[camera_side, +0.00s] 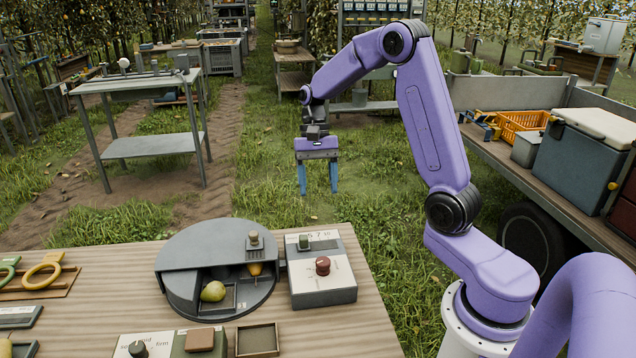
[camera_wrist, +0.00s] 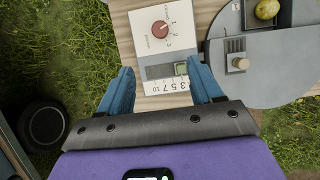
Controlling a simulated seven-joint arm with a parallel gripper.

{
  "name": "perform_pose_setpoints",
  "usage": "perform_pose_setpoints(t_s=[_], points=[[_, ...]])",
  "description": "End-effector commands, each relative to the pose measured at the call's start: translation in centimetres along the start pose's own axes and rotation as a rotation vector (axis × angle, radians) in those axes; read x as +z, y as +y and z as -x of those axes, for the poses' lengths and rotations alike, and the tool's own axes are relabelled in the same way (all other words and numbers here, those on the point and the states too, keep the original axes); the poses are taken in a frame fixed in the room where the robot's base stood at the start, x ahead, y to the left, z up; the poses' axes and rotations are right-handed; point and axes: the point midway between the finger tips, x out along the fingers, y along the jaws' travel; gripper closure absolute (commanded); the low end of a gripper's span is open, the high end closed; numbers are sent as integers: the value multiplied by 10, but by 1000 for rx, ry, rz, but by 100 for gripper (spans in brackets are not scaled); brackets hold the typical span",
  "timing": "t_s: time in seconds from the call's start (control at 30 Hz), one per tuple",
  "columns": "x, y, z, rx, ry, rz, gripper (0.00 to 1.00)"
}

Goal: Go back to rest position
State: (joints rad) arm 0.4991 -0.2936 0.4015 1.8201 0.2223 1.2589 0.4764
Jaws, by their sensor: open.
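My gripper (camera_side: 318,180) hangs in the air beyond the far edge of the wooden table (camera_side: 90,245), with its two blue fingers pointing down. The fingers are apart with nothing between them. In the wrist view my gripper (camera_wrist: 162,92) shows open, with the control box and its scale strip seen past the fingertips. A yellow-green pear (camera_side: 213,291) lies in a compartment of the round grey turntable (camera_side: 200,240). The pear also shows in the wrist view (camera_wrist: 267,9). An orange-yellow item (camera_side: 255,269) sits partly hidden in another compartment.
The control box (camera_side: 322,285) with a red knob stands right of the turntable. A small empty tray (camera_side: 257,340) lies in front. A trailer with a cooler (camera_side: 585,155) stands at right. The grass under my gripper is clear.

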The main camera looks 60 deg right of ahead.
Motion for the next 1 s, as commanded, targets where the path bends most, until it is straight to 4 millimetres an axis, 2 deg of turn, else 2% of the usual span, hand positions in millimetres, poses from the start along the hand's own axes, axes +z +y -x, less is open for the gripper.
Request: perform_pose_setpoints(t_s=[0.17, 0.33, 0.67, 1.0], points=[[1, -1, 0, 1, 2, 7, 35], [21, -9, -4, 30, 25, 108, 35], [102, -20, -23, 140, 118, 550, 35], [181, 2, -48, 236, 196, 1030, 35]])
